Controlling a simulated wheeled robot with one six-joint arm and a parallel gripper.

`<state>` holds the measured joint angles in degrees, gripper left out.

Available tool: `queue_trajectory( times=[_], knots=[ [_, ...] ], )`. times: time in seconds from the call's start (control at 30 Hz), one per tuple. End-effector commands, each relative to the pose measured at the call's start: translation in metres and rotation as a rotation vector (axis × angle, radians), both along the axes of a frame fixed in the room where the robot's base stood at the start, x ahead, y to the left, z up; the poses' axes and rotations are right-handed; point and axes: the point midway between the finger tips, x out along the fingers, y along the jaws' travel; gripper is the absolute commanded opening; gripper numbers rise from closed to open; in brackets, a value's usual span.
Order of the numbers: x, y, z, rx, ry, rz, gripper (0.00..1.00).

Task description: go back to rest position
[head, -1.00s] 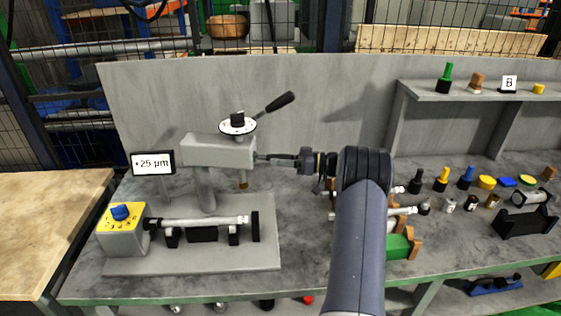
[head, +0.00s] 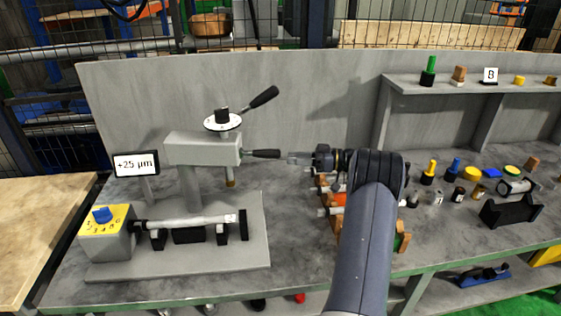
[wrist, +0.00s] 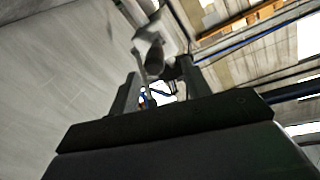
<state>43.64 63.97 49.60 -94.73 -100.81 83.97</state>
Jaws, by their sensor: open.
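The grey cylindrical grinder (head: 203,149) stands at the left of the bench. It has an upper black-handled lever (head: 263,97) and a lower black handle (head: 262,153) pointing right. Its display (head: 136,164) reads +25 µm. A bar-shaped workpiece (head: 190,222) lies across the grinder's base, beside a yellow box with a blue knob (head: 102,215). My gripper (head: 291,158) is open, level with the lower handle and just right of its tip, with a small gap. In the wrist view the dark handle (wrist: 154,58) shows ahead of the open fingers (wrist: 155,88).
My arm hides part of a rack (head: 401,237) behind it. Several coloured plugs and small parts, a black cradle (head: 511,211) and a shelf (head: 470,87) lie to the right. A grey panel (head: 300,100) stands behind. The bench front in the middle is clear.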

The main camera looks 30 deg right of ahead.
Motion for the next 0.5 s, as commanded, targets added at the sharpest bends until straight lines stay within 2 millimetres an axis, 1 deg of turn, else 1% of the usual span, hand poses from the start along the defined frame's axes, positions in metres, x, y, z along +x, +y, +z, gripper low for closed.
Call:
queue_trajectory(
  times=[0.03,0.1,0.2,0.5],
  knots=[
    [-0.0032,-0.0055,-0.0013,-0.001,-0.001,-0.001,0.46],
    [-0.006,-0.0101,-0.0009,-0.001,0.001,-0.001,0.46],
    [-0.0084,-0.0135,-0.0004,0.0,0.001,0.0,0.46],
    [-0.0085,-0.0133,0.0001,0.0,0.001,0.001,0.46]
  ],
)
